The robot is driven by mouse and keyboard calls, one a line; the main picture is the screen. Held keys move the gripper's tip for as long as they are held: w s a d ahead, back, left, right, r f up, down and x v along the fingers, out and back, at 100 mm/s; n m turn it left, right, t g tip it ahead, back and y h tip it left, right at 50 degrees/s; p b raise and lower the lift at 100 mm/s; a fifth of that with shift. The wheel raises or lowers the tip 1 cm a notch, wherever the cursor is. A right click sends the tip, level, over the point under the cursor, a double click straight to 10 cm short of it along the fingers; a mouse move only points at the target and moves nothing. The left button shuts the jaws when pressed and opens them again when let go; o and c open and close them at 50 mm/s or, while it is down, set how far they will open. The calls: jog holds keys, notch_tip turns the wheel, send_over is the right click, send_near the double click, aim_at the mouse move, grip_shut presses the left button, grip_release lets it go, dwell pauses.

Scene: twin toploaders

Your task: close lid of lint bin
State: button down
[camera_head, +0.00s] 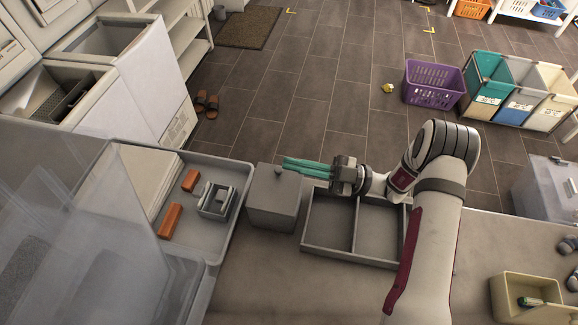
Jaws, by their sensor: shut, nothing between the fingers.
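A grey box (272,205) with a small knob (278,171) on its top stands on the worktop and looks like the lint bin. Its top looks covered; I cannot tell whether the lid sits fully down. My gripper (286,165) has teal fingers, is shut and empty, and points left. Its fingertips are beside the knob in the picture, at the box's far right edge. I cannot tell whether they touch it.
A divided grey tray (308,246) lies right of the box. A larger tray (222,165) on the left holds orange blocks (171,221) and a grey fixture (216,201). A translucent panel (120,240) stands at left. Worktop in front is clear.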

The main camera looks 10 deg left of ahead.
jog(key=s+v, duration=0.1)
jog(key=v, duration=0.7)
jog(key=s+a+r+n+g+h, duration=0.1)
jog(key=s+a+n+g+h, duration=0.15)
jog(key=n, duration=0.55)
jog(key=s+a+r+n+g+h, duration=0.1)
jog(key=a+n+g+h, duration=0.2)
jog(key=n, duration=0.5)
notch_tip(320, 180, up, 13)
jog(key=m+t+h, duration=1)
jog(key=m+h, duration=0.4)
jog(key=m, duration=0.9)
send_over(279, 169)
jog(key=s+d, duration=0.1)
jog(key=s, duration=0.1)
jog(key=f, duration=0.4)
jog(key=w+f, duration=0.1)
jog(key=f, duration=0.8)
jog(key=shift+w+a+f, duration=0.3)
jog(key=shift+a, duration=0.05)
